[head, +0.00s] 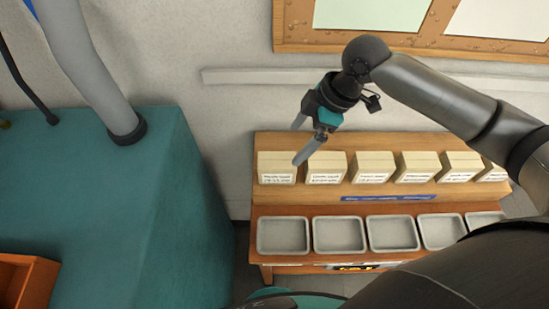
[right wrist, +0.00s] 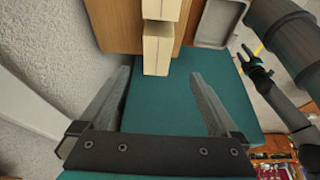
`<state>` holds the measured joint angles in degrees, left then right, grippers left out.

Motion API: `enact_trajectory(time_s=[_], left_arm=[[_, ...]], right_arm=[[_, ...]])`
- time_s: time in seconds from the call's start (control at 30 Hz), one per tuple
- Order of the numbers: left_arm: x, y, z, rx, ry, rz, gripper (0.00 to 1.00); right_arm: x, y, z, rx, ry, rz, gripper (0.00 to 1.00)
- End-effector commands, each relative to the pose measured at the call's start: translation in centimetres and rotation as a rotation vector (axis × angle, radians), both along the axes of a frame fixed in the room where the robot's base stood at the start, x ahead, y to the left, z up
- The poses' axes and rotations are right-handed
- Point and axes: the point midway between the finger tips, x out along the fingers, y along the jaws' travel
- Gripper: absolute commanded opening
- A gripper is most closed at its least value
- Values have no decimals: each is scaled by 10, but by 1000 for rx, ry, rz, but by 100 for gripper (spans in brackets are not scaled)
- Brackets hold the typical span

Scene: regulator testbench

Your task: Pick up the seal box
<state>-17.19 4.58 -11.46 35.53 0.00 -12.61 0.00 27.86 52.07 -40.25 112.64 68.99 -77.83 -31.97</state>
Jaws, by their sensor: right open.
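Several cream boxes with white labels stand in a row on the wooden shelf; the label print is too small to read, so I cannot tell which is the seal box. The leftmost box (head: 277,168) is nearest my right gripper (head: 298,144), which is open and empty, above and in front of the row. In the right wrist view the open fingers (right wrist: 158,82) point towards the end box (right wrist: 157,52), which appears just beyond the fingertips, apart from them.
Grey trays (head: 283,236) line the lower step of the wooden rack (head: 380,202). A teal block-like surface (head: 90,200) fills the left, with an orange-brown box (head: 22,280) on it. A wall rail (head: 250,76) and a framed board (head: 375,45) are behind.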

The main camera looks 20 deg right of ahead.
Motion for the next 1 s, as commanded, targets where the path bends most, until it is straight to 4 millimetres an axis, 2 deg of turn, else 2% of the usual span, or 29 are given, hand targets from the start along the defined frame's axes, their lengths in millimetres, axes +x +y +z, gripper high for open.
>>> enact_trajectory(time_s=[0.3, 0.4, 0.67, 1.0], left_arm=[[0, 0, -2, 0, 0, 0, 50], [0, 0, -3, 0, 0, 0, 50], [0, 0, -3, 0, 0, 0, 50], [0, 0, -3, 0, 0, 0, 50]], right_arm=[[7, 26, -62, 2, 3, 2, 98], [9, 30, -73, 1, 1, -1, 98], [12, 36, -87, 0, 1, 1, 98], [22, 52, -122, 1, 2, 1, 98]])
